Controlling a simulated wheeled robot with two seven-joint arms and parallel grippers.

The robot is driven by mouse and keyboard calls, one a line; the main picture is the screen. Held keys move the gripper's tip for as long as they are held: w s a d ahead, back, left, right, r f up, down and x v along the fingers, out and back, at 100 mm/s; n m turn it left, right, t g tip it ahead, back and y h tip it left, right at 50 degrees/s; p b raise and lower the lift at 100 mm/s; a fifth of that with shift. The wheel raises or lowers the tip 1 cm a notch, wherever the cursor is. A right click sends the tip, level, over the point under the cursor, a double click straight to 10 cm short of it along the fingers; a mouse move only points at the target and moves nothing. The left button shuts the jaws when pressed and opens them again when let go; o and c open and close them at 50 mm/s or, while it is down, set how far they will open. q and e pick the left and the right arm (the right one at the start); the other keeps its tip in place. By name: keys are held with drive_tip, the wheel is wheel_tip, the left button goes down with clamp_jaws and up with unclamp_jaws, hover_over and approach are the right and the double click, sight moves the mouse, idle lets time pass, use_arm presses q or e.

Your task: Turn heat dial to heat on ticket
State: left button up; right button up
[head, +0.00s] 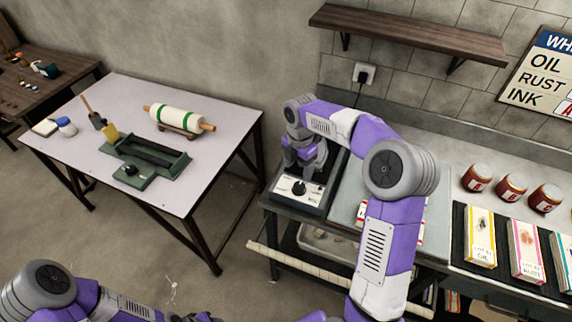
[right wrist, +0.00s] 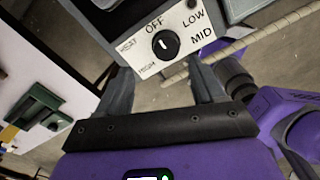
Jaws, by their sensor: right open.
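The heat dial (head: 299,187) is a black knob on the white front panel of a dark press at the bench's left end. In the right wrist view the dial (right wrist: 165,43) shows close up with a small white mark. OFF, LOW, MID and HIGH are printed around it; I cannot tell surely which one it points to. My right gripper (head: 303,160) is just above and behind the panel, open and empty. In the wrist view its fingers (right wrist: 161,77) stand apart below the dial, not touching it. A red-edged white card (head: 420,228), perhaps the ticket, is mostly hidden by my right arm. My left gripper is out of view.
A shelf (head: 410,33) and a sign (head: 545,75) hang on the wall. A separate table (head: 90,160) at left holds a roller (head: 180,118) and a green tray (head: 145,158).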

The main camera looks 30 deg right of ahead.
sight(299, 185)
drive_tip(key=shift+d, duration=0.1)
drive_tip(key=shift+s+f+b, duration=0.4)
drive_tip(key=shift+s+f, duration=0.3)
drive_tip(key=shift+f, duration=0.35)
drive_tip(key=shift+w+f+b, duration=0.1)
drive_tip(key=shift+f+b, duration=0.3)
drive_tip(key=shift+f, duration=1.9)
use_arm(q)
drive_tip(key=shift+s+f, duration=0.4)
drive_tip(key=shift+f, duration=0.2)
use_arm(e)
drive_tip(key=c, duration=1.1)
drive_tip(key=shift+o, duration=0.2)
